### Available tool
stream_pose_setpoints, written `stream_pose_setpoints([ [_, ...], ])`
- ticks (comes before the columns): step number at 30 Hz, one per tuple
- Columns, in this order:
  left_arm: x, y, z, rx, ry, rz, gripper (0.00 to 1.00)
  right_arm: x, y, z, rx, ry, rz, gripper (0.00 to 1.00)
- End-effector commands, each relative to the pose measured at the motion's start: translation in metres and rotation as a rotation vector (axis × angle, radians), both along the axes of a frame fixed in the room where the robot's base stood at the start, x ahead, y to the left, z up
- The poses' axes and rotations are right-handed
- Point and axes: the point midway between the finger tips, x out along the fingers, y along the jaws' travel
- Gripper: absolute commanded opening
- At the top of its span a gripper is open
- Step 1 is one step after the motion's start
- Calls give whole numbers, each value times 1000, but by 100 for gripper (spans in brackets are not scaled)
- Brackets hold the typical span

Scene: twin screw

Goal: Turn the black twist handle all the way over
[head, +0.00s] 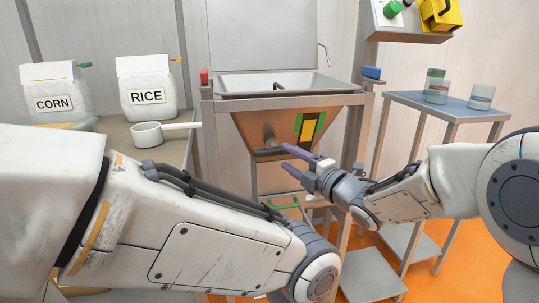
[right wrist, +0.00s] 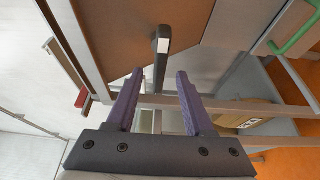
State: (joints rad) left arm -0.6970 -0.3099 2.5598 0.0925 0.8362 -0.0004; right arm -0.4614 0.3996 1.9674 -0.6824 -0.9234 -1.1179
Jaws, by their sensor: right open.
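The black twist handle (head: 268,152) sits low on the front of the brown hopper (head: 250,127), under the steel sink, and looks dark and small in the head view. In the right wrist view the handle (right wrist: 163,42) is a dark bar with a pale end face, just beyond the fingertips and roughly centred between them. My right gripper (head: 284,158) has purple fingers, is open and empty, and points left at the handle. It also shows in the right wrist view (right wrist: 160,74). A small gap to the handle seems to remain. My left gripper is out of view; only its arm shows.
A yellow and black panel with green edges (head: 308,128) is on the hopper, right of the handle. Steel frame legs surround it. A green bar handle (head: 285,206) is below. CORN (head: 54,103) and RICE (head: 147,97) containers and a white scoop (head: 147,134) stand at left.

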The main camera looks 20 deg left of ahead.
Motion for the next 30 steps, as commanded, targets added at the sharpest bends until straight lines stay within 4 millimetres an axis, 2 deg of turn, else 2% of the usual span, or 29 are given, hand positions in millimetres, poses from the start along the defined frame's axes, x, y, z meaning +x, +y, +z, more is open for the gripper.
stream_pose_setpoints([
  [6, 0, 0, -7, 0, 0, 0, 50, 23, 37, -2, 1, 2, 2, 52],
  [12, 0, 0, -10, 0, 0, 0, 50, 40, 61, -1, 0, 4, 0, 52],
  [18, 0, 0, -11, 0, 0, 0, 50, 47, 72, -1, 1, 4, -1, 52],
  [26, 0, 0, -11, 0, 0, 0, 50, 48, 73, 0, 1, 4, -2, 52],
  [27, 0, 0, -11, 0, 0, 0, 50, 48, 73, 0, 1, 4, -2, 49],
  [29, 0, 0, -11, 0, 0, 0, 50, 48, 73, 0, 1, 4, -2, 26],
  [30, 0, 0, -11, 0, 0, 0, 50, 48, 73, 0, 1, 4, -2, 10],
])
